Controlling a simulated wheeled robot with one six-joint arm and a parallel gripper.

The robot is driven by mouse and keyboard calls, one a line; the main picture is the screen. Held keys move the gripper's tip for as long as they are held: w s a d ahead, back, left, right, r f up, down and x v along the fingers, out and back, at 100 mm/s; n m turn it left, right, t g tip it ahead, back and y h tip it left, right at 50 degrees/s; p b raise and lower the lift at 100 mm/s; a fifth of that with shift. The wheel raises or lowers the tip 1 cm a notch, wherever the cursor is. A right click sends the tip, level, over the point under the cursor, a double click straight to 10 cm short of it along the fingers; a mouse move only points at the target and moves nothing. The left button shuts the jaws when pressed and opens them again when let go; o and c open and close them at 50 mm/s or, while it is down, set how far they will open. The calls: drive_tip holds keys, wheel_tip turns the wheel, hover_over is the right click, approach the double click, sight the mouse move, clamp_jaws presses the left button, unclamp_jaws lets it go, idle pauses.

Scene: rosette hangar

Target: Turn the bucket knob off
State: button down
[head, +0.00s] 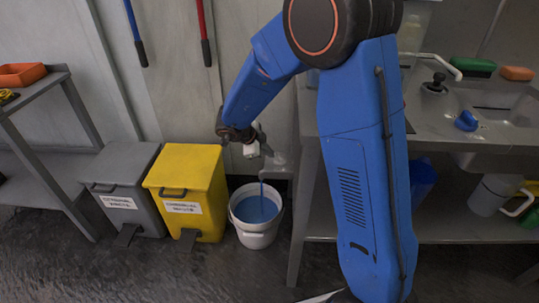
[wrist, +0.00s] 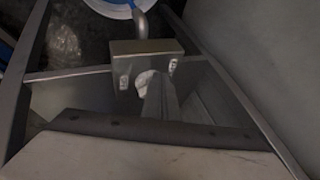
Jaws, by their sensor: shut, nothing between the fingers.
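A white bucket (head: 258,228) stands on the floor, with blue liquid (head: 256,208) in it. A thin blue stream (head: 262,187) falls into it from a grey metal tap (head: 279,167) on the wall above. In the wrist view, the tap's box (wrist: 143,48) and curved spout (wrist: 141,22) are ahead, with the bucket's rim (wrist: 108,10) beyond. My gripper (head: 264,150) is shut and empty, just above and left of the tap. It also shows in the wrist view (wrist: 154,85), close to the box. I cannot make out the knob or whether I touch it.
A yellow pedal bin (head: 190,190) and a grey bin (head: 124,185) stand left of the bucket. A sink bench (head: 450,118) is at the right, its leg close beside the bucket. A shelf (head: 35,85) stands at the far left. The floor in front is clear.

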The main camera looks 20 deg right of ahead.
drive_tip(key=shift+w+d, duration=0.3)
drive_tip(key=shift+w, duration=0.5)
drive_tip(key=shift+w+d+m+g, duration=0.1)
drive_tip(key=shift+w+m+g, duration=0.15)
drive_tip(key=shift+m, duration=0.35)
drive_tip(key=shift+w+d+g, duration=0.1)
drive_tip(key=shift+d+g, duration=0.15)
drive_tip(key=shift+d, duration=0.05)
drive_tip(key=shift+w+d+m+g+h, duration=0.15)
drive_tip(key=shift+m+g+h, duration=0.15)
drive_tip(key=shift+m, duration=0.5)
